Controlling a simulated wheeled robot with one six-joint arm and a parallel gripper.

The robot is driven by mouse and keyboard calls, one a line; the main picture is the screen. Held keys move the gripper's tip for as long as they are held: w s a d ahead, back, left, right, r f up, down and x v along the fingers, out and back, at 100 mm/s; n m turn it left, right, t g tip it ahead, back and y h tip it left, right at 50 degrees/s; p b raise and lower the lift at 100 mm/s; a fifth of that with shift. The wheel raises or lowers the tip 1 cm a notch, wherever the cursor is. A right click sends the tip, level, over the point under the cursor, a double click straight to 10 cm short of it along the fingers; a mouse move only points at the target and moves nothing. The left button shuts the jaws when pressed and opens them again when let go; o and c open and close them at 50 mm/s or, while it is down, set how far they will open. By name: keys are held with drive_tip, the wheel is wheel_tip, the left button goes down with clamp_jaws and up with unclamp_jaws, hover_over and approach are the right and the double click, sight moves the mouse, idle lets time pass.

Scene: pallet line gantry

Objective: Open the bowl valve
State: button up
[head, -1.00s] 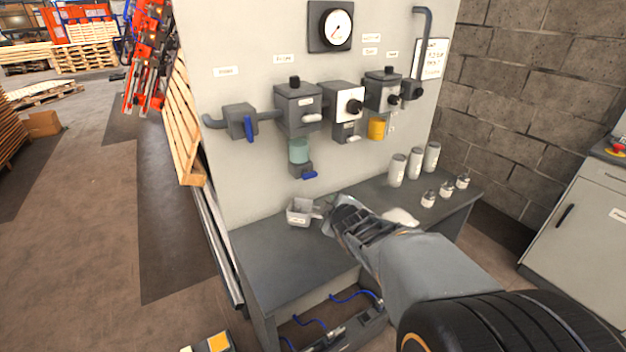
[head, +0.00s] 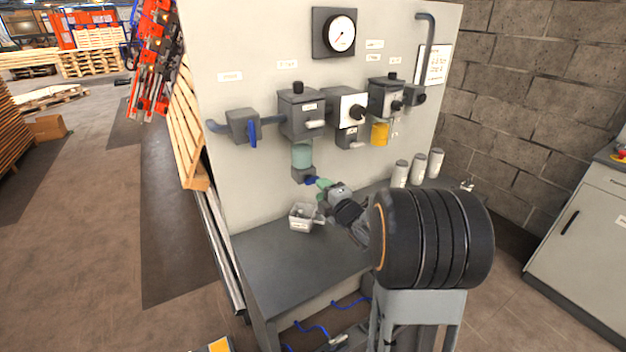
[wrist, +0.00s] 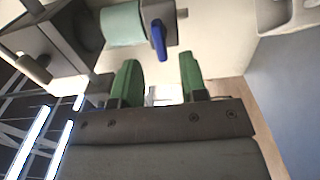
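The bowl valve is a small grey block (head: 301,173) with a blue lever (head: 311,181), under the pale green clear bowl (head: 302,155) of a grey wall unit. In the head view the lever lies roughly level and points out toward the gripper. In the wrist view the blue lever (wrist: 158,41) shows just beyond my fingertips, lined up with the gap, with the bowl (wrist: 122,23) beside it. My gripper (wrist: 158,62) has its two green fingers apart with nothing between them. In the head view my gripper (head: 324,185) is right beside the lever; contact cannot be told.
A small clear tub (head: 302,222) stands on the grey bench (head: 285,255) below the valve. A second blue lever (head: 252,134) is on the left wall unit. A yellow bowl (head: 380,134) hangs to the right.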

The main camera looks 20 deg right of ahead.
sight(313, 179)
drive_tip(key=shift+w+a+p, duration=0.2)
drive_tip(key=shift+w+p, duration=0.05)
drive_tip(key=shift+w, duration=1.25)
drive_tip(key=shift+w+a+p, duration=0.15)
drive_tip(key=shift+w+p, duration=0.05)
drive_tip(key=shift+w, duration=1.3)
clamp_jaws()
